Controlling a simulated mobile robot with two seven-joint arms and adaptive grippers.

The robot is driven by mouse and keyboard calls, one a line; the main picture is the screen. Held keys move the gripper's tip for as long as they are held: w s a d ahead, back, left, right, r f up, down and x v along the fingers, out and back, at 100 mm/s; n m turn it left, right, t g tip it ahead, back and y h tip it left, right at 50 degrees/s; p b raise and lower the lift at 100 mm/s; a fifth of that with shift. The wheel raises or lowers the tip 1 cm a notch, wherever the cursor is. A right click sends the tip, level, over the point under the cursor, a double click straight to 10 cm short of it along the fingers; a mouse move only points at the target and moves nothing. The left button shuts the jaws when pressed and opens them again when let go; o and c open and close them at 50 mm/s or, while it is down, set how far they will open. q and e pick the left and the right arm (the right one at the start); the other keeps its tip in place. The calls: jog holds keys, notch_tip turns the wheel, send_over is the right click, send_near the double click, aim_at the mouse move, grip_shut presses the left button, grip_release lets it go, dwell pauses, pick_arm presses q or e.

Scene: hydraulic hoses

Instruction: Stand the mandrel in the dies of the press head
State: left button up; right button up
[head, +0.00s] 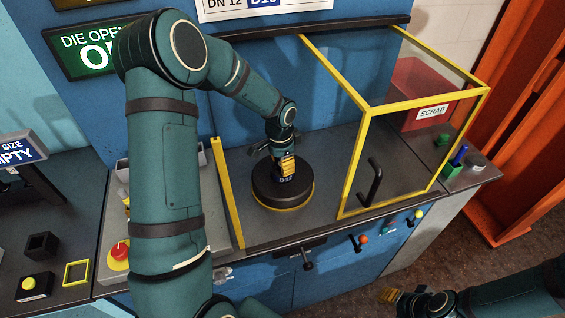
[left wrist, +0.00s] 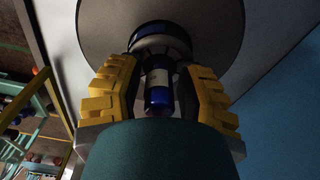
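The blue mandrel (left wrist: 158,88) with a pale label stands between my left fingers in the left wrist view. In the head view its lower part, marked D12, shows as the mandrel (head: 284,178) at the middle of the press head (head: 265,193), a round black body with a yellow rim. My left gripper (head: 284,165) is above the press head with its yellow fingers either side of the mandrel. In the left wrist view narrow gaps show beside the mandrel, so the fingers look open around it. The mandrel's seat in the dies is partly hidden. My right gripper (head: 392,296) is far from the press head, at the bottom right.
A yellow-framed clear guard (head: 365,150) with a black handle stands right of the press head. A red scrap bin (head: 415,95) is behind it. Green blocks (head: 452,171), one with a blue piece, sit at the bench's right end. A green-lit die sign (head: 92,52) is partly hidden.

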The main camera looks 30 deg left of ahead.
pick_arm(q)
jog(key=shift+r, duration=0.15)
jog(key=shift+r, duration=0.25)
jog(key=r, duration=0.7)
jog(key=r+p, duration=0.1)
jog(key=r, duration=0.3)
jog(key=shift+s+a+r, duration=0.15)
jog(key=shift+s+r, duration=0.15)
